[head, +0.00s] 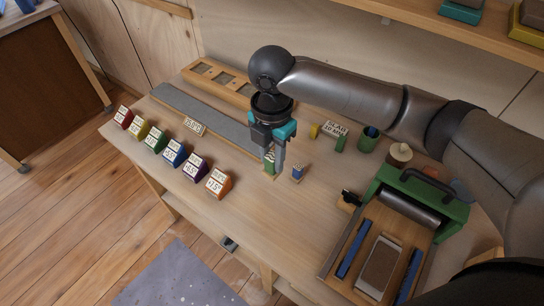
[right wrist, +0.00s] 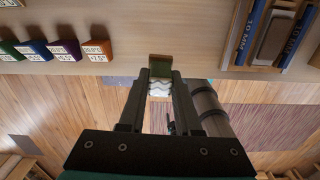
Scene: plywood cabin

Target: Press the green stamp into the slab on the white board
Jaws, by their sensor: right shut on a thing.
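The slab also shows in the right wrist view (right wrist: 275,38). The gripper is apart from it, to its left. My left gripper is not in view.
A blue stamp (head: 297,174) stands just right of the gripper. Blue strips (head: 354,247) flank the slab, and a green roller frame (head: 450,217) stands behind it. Several coloured labelled blocks (head: 174,153) line the left front. A dark green cup (head: 368,138) stands behind.

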